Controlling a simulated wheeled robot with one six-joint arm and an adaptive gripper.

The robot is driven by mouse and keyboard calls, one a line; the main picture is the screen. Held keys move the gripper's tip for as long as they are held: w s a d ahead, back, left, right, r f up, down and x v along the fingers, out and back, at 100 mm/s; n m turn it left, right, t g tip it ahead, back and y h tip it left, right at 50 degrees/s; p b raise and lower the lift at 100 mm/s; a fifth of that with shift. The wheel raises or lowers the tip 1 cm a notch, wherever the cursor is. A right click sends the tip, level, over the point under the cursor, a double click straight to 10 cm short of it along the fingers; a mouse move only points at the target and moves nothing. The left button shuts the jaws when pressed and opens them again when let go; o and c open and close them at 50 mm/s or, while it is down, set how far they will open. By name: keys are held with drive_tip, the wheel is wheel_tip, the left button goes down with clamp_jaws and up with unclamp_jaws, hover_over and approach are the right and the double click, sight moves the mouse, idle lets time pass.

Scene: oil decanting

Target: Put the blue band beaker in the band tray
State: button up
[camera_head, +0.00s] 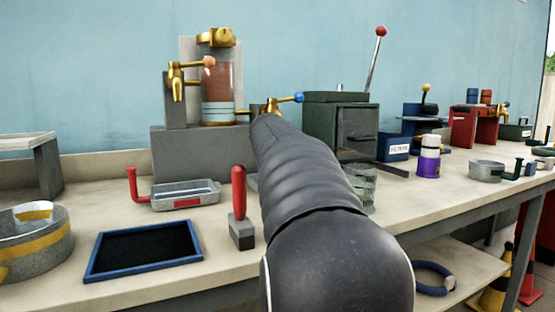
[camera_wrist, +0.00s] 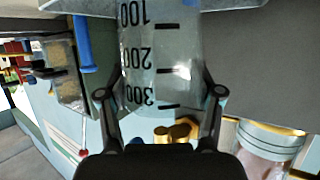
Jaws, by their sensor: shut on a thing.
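My gripper (camera_wrist: 161,93) is shut on a clear beaker (camera_wrist: 160,50) with black 100, 200 and 300 marks, one finger on each side. The marks read upside down in the wrist view, and I see no colour band on the part in view. In the head view my arm hides the gripper and this beaker. I cannot tell for sure which tray is the band tray. A blue-rimmed tray with a dark inside (camera_head: 143,248) lies at the front of the bench. A metal tray with a red handle and red label (camera_head: 185,195) is behind it.
A decanting stand (camera_head: 200,150) with a brass tap and a glass column is behind my arm. A dark green box with a lever (camera_head: 340,125) stands right of it. A red-handled tool (camera_head: 240,210) and a gold-banded round pan (camera_head: 30,248) are on the bench. A clear glass vessel (camera_head: 363,187) shows beside my arm.

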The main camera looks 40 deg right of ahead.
drive_tip(key=shift+f, duration=0.55)
drive_tip(key=shift+f, duration=0.1)
drive_tip(key=o, duration=1.2)
drive_tip(key=b+v, duration=0.1)
drive_tip(key=v, duration=1.1)
